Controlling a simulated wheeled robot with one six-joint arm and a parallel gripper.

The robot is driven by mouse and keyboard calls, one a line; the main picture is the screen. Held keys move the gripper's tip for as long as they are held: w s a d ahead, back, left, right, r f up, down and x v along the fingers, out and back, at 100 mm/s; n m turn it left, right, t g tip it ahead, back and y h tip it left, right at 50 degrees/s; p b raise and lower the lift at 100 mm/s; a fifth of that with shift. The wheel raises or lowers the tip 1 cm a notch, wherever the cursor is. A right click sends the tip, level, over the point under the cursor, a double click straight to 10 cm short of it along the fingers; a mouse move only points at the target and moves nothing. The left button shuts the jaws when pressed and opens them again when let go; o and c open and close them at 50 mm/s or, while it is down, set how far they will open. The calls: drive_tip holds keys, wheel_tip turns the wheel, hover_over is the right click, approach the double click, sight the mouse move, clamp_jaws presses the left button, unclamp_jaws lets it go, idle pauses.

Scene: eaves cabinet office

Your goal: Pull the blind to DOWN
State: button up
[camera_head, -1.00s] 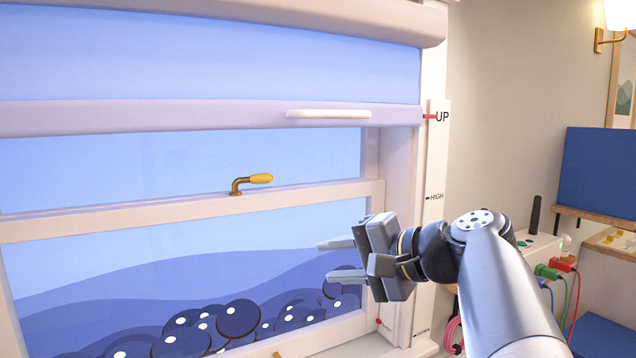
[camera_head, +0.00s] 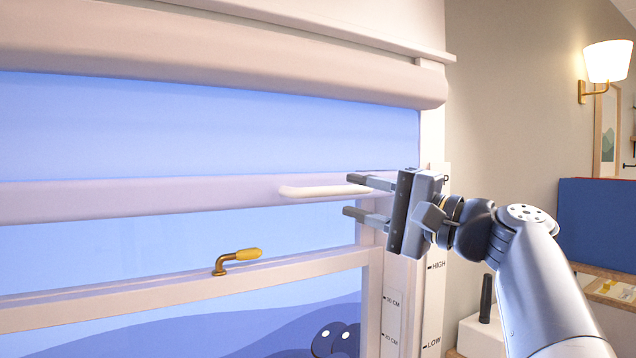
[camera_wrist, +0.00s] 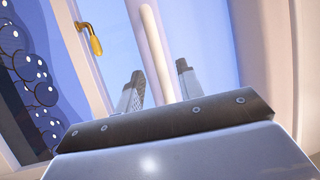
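The blue blind (camera_head: 200,125) hangs partly lowered from its roller case, with a pale bottom bar (camera_head: 120,201). A white handle (camera_head: 322,191) runs along the bar near its right end. My gripper (camera_head: 360,197) is open and empty at the handle's right end. In the wrist view the white handle (camera_wrist: 156,50) shows lengthwise between the two spread fingers. The scale strip (camera_head: 436,240) beside the window shows HIGH and LOW; the DOWN mark is out of view.
A yellow-gripped window latch (camera_head: 238,259) sticks up from the sash rail below the blind. A wall lamp (camera_head: 606,65) and a blue panel (camera_head: 598,225) are at the right. Glass lies clear below the bar.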

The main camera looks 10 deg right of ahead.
sight(340, 192)
drive_tip(key=shift+p+x, duration=0.7)
drive_tip(key=shift+x, duration=1.7)
drive_tip(key=shift+c, duration=0.2)
clamp_jaws()
